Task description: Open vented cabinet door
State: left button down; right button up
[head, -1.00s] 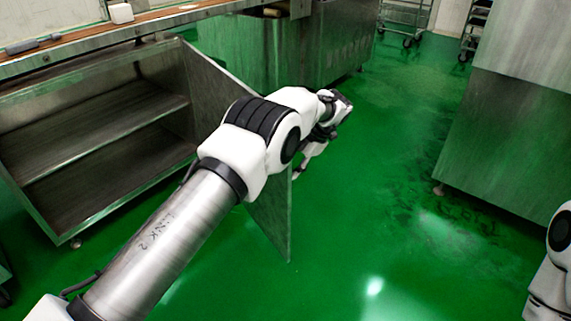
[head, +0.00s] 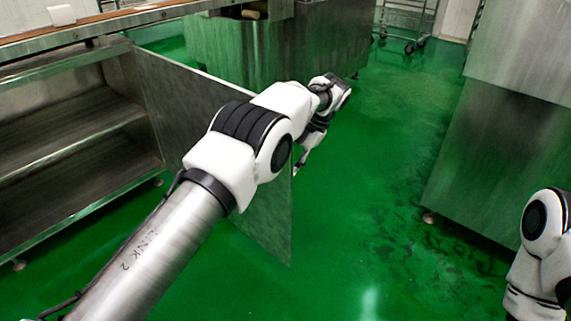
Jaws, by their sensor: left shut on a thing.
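The cabinet (head: 60,150) stands at the left with its front open, showing two bare shelves inside. Its metal door (head: 262,232) is swung out from the right side of the opening, and my left arm crosses in front of much of it. My left gripper (head: 303,160) is at the door's far edge, shut on the door. The exact contact is hidden by the wrist and arm. Vents on the door cannot be made out. Part of my right arm shows at the right edge, but its gripper is out of the picture.
A steel machine body (head: 500,140) stands at the right, and another steel unit (head: 290,50) is behind the door. A wheeled rack (head: 405,25) is at the back. The green floor (head: 390,180) between them is clear.

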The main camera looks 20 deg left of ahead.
pick_arm(q)
jog(key=shift+d+f, duration=0.1)
jog(key=c, duration=0.7)
grip_release()
notch_tip(320, 180, up, 10)
jog(key=shift+r, duration=0.1)
